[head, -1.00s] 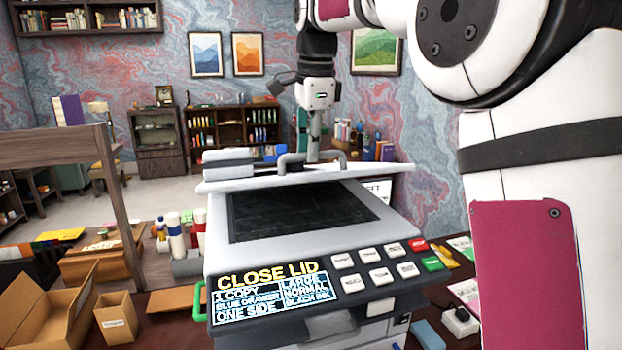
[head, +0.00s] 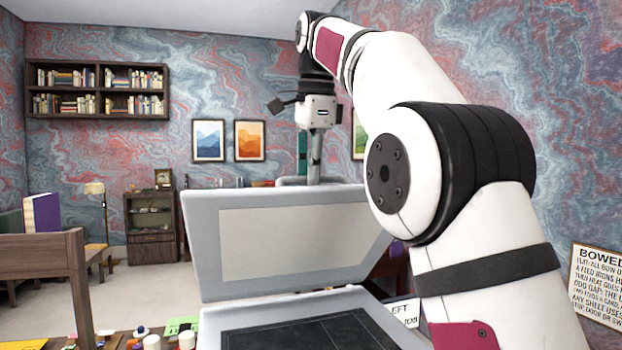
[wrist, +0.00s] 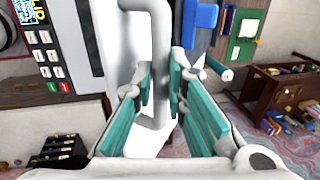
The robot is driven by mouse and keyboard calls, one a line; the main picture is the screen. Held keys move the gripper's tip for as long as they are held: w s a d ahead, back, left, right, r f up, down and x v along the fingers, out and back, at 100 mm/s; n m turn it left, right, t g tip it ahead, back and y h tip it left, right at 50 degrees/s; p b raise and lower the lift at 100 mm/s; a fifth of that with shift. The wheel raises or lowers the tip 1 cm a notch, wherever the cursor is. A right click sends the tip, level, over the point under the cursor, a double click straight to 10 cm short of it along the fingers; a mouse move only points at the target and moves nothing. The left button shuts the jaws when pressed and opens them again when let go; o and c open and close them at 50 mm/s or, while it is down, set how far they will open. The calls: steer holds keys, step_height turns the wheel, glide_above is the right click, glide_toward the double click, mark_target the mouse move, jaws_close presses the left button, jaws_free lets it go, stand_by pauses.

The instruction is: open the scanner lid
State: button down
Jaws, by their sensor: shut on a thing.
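The scanner lid (head: 290,240) stands raised and tilted at the back of the scanner, with its pale underside facing me in the head view. The dark scanner glass (head: 300,332) shows below it at the bottom edge. My gripper (head: 315,178) is at the lid's top edge, shut on the grey lid handle (head: 290,181). In the wrist view, the bent handle (wrist: 160,60) passes between the teal-padded fingers of my gripper (wrist: 160,85). The fingers' contact with the handle is partly hidden in the head view.
The scanner's button panel (wrist: 50,60) shows at left in the wrist view. A wooden-framed piece (head: 45,250) stands at left, with small items on the desk before it. A printed sign (head: 600,285) is at right. Open air surrounds the lid's left side.

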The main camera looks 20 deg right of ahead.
steer(key=shift+w+f, duration=0.4)
steer(key=shift+w, duration=0.05)
steer(key=c, duration=1.6)
jaws_free()
steer(key=shift+w, duration=0.2)
steer(key=shift+s+r, duration=0.1)
steer(key=shift+s, duration=0.1)
steer(key=shift+s, duration=0.1)
